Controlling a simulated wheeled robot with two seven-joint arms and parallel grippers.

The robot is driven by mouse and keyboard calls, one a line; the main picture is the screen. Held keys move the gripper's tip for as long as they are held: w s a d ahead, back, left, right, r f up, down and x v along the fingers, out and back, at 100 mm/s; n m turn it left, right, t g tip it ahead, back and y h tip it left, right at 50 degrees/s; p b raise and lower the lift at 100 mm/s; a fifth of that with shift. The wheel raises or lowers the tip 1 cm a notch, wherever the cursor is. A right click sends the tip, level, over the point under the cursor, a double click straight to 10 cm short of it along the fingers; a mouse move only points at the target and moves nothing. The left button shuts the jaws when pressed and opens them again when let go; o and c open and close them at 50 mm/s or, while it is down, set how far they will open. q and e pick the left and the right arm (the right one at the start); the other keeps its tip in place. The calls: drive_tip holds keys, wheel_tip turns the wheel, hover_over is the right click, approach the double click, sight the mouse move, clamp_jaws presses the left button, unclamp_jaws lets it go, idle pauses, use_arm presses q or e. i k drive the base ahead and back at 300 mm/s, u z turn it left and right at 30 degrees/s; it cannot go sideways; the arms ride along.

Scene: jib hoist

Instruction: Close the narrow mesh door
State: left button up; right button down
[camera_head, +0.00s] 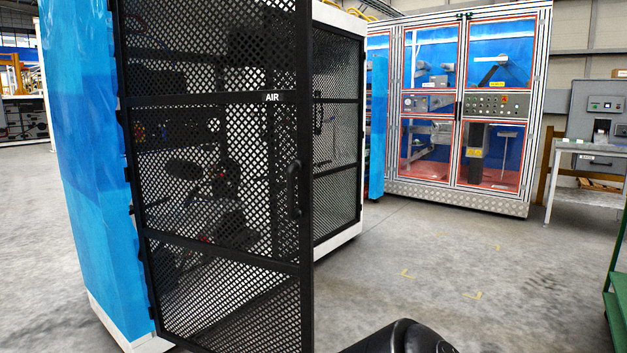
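The narrow mesh door (220,215) is black, with diamond-shaped holes and a label reading AIR. It fills the left half of the head view. Its hinge side is on the left, along the blue cabinet side (85,150). Its free edge on the right stands swung out toward me, away from the cabinet, so the door appears open. A black pull handle (293,188) sits near that free edge. The door's lower right corner is cut off by the frame. Neither of my grippers shows; a dark rounded part of mine rises at the bottom edge, right of the door.
A second black mesh panel (336,130) stands behind the door, on the cabinet's white-edged base. Equipment inside shows through the mesh. A glass-fronted cabinet (460,110) stands farther back, with a grey bench (585,150) at right. The concrete floor (450,265) between is clear.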

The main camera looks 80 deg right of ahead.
sight(302, 94)
drive_tip(key=z, duration=1.5)
